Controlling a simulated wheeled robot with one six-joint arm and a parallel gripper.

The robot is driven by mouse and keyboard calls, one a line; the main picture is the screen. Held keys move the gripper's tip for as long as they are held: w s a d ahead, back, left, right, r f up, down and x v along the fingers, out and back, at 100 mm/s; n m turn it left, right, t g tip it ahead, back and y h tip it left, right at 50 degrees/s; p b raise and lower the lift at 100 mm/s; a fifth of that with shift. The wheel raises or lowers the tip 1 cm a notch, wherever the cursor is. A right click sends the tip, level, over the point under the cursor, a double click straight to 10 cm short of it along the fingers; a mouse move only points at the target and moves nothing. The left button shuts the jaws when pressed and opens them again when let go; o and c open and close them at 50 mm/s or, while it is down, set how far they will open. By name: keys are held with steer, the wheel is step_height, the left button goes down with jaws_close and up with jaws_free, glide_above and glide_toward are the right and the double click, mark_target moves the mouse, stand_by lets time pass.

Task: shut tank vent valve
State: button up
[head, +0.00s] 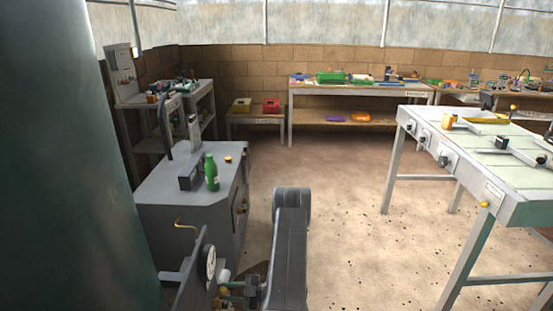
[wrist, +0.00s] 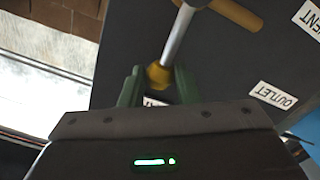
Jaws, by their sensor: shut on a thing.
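In the wrist view my gripper (wrist: 158,88) has its green fingers closed on the yellow tip (wrist: 159,74) of a silver lever (wrist: 178,35). The lever runs up and slightly right across a dark panel (wrist: 215,62). The panel has an OUTLET label (wrist: 272,95) and a partly cropped label ending in "ENT" (wrist: 309,18). A white label by the fingers is mostly hidden, so I cannot tell which valve the lever belongs to. In the head view my gripper (head: 233,288) is beside the edge-on panel (head: 190,279), low in the picture; the lever is hard to make out there.
A yellow-orange bar (wrist: 236,11) crosses the top of the wrist view. In the head view a round white gauge (head: 210,262) and a brass hook (head: 185,223) are by the panel. A large dark green cylinder (head: 80,150) fills the left. Open floor (head: 345,210) lies right of my arm.

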steer(key=shift+w+r+p, duration=0.2)
steer(key=shift+p, duration=1.05)
steer(key=shift+f, duration=0.15)
steer(key=o, duration=0.8)
steer(key=shift+c, duration=0.2)
